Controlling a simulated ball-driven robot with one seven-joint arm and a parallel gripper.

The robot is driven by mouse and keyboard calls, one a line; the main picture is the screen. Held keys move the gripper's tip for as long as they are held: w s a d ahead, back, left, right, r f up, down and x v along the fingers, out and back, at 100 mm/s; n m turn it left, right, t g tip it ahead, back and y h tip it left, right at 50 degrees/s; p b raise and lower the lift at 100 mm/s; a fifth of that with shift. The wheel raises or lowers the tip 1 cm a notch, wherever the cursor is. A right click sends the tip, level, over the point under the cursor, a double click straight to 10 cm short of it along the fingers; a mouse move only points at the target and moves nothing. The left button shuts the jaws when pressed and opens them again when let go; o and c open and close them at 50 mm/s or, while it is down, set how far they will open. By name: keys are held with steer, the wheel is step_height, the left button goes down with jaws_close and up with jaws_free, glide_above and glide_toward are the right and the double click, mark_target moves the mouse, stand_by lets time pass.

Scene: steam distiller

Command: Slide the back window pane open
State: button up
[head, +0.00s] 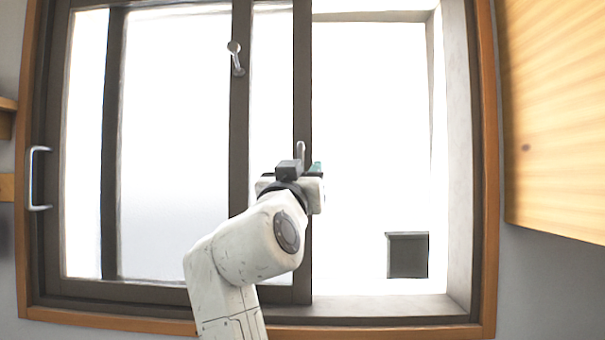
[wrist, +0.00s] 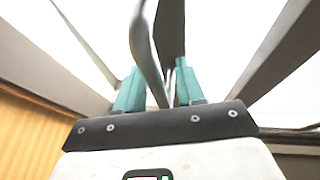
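The back window pane (head: 175,150) has a dark frame, with its right stile (head: 303,80) near the middle of the window. A grey metal handle (head: 300,151) is on that stile. My gripper (head: 302,170) is raised at this handle and hides its lower part in the head view. In the wrist view, the curved handle bar (wrist: 148,45) runs down between the two green fingers of my gripper (wrist: 158,85). The bar lies close to the left finger, and a narrow gap shows beside the right finger. The fingers are apart.
The window is open right of the back pane, up to the right jamb (head: 459,150). Another pane has a white handle (head: 39,179) at far left. A small latch (head: 236,58) is on the middle stile. A wooden panel (head: 555,115) juts out at upper right.

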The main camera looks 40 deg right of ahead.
steer(key=b+v, duration=0.2)
steer(key=v, duration=0.8)
steer(key=shift+s+a, duration=0.25)
steer(key=shift+a, duration=0.05)
steer(key=shift+f, duration=0.15)
